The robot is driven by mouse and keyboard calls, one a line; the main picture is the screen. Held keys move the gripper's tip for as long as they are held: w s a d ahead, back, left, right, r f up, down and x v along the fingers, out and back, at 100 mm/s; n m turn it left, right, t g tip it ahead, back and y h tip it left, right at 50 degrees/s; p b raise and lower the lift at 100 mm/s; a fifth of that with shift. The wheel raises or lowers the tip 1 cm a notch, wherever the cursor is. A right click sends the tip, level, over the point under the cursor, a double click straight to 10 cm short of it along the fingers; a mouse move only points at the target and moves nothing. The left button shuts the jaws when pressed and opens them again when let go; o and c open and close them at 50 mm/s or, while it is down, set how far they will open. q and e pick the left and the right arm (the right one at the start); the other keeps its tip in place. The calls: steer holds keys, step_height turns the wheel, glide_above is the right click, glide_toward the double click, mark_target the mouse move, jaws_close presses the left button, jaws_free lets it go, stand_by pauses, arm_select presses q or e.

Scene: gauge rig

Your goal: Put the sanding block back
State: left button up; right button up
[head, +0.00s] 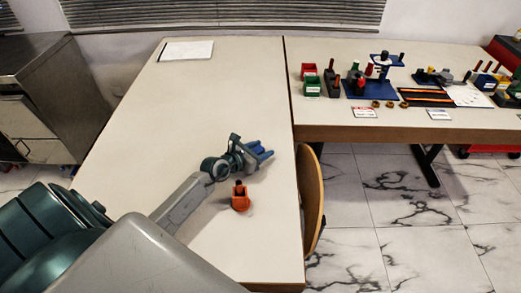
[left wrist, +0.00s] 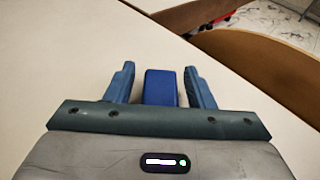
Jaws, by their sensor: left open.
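A plain blue block (left wrist: 161,87), which looks like the sanding block, sits between the fingers of my left gripper in the left wrist view. My left gripper (head: 263,150) is over the near light table in the head view. Its blue fingers are open, one on each side of the block, with a gap clear on the left side and a narrower one on the right. In the head view the block is hard to tell from the blue fingers. Whether it rests on the table there is unclear. My right gripper is in neither view.
An orange item (head: 240,199) with a dark top stands on the near table (head: 190,105), close to my gripper. A wooden chair back (head: 311,195) is by its right edge. The far table holds green (head: 312,86) and red bins, blue stands, a striped mat (head: 426,97) and tools. White paper (head: 187,50) lies at the back.

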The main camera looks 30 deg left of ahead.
arm_select(q)
steer(key=p+v, duration=0.2)
steer(key=v, duration=0.9)
steer(key=shift+r, duration=0.15)
steer(key=shift+s+a+r, duration=0.1)
steer(key=shift+s+a, duration=0.05)
steer(key=shift+s, duration=0.35)
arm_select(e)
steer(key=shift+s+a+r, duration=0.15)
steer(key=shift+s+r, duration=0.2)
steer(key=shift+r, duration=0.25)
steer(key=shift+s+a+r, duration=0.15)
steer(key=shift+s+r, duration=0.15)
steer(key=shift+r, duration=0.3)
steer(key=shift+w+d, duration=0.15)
